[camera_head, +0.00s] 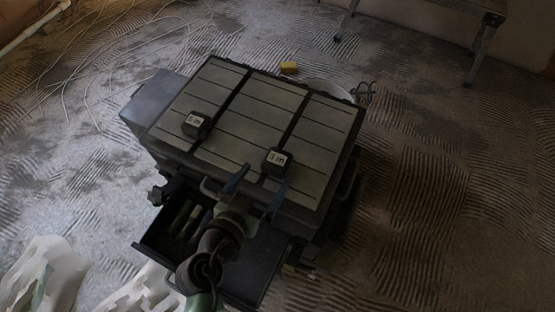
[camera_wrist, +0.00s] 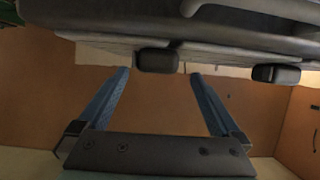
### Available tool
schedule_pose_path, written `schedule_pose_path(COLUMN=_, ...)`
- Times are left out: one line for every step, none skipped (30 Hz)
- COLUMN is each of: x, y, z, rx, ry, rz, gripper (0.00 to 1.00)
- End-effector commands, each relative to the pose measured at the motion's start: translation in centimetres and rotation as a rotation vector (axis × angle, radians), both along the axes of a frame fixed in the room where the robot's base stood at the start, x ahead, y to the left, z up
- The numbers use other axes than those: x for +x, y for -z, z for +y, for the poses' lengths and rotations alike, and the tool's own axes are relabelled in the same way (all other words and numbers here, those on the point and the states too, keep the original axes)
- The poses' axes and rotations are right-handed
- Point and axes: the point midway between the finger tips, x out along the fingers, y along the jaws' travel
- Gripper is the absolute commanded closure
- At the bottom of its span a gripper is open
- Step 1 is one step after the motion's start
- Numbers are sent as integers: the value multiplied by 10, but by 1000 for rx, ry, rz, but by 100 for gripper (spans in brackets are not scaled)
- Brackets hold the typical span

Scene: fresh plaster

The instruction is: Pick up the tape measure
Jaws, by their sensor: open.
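Two small black tape measures with pale labels lie on the slatted top of a dark tool cart (camera_head: 272,119). The right tape measure (camera_head: 276,161) has a label that seems to read 3 m; the left tape measure (camera_head: 196,125) has one I cannot read surely. My gripper (camera_head: 258,186) is open and empty at the cart's near edge, just short of the right tape measure. In the wrist view, which looks upside down, one tape measure (camera_wrist: 157,61) shows between and beyond my blue fingers (camera_wrist: 159,75). The other tape measure (camera_wrist: 276,73) shows to the right, outside them.
An open drawer (camera_head: 268,276) juts from the cart's near side below my arm, with long items inside. A yellow block (camera_head: 289,67) and a bucket (camera_head: 327,88) stand behind the cart. Loose cables (camera_head: 100,50) lie back left. The cart top is otherwise clear.

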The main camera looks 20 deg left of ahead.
Motion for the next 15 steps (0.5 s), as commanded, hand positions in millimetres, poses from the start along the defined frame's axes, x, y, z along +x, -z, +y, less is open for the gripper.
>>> schedule_pose_path(x=7, y=2, z=1, rx=-1, ry=-1, rz=-1, gripper=0)
schedule_pose_path(x=10, y=3, z=1, rx=0, ry=-1, rz=-1, gripper=0)
schedule_pose_path(x=13, y=5, z=0, rx=0, ry=-1, rz=-1, gripper=0)
schedule_pose_path(x=14, y=6, z=0, rx=0, ry=-1, rz=0, gripper=0)
schedule_pose_path(x=15, y=6, z=0, rx=0, ry=-1, rz=0, gripper=0)
schedule_pose_path(x=18, y=6, z=0, rx=1, ry=-1, rz=0, gripper=0)
schedule_pose_path(x=20, y=6, z=0, rx=1, ry=-1, rz=-1, gripper=0)
schedule_pose_path(x=23, y=6, z=-1, rx=1, ry=-1, rz=-1, gripper=0)
schedule_pose_path(x=28, y=7, z=-2, rx=1, ry=0, rz=-1, gripper=0)
schedule_pose_path(x=33, y=6, z=-2, rx=1, ry=-1, rz=-2, gripper=0)
schedule_pose_path(x=38, y=7, z=-3, rx=1, ry=-1, rz=-2, gripper=0)
schedule_pose_path(x=44, y=8, z=-4, rx=1, ry=0, rz=-1, gripper=0)
schedule_pose_path(x=49, y=8, z=-5, rx=1, ry=0, rz=-1, gripper=0)
schedule_pose_path(x=53, y=11, z=-5, rx=0, ry=0, rz=-1, gripper=0)
schedule_pose_path(x=57, y=14, z=-4, rx=0, ry=-1, rz=-1, gripper=0)
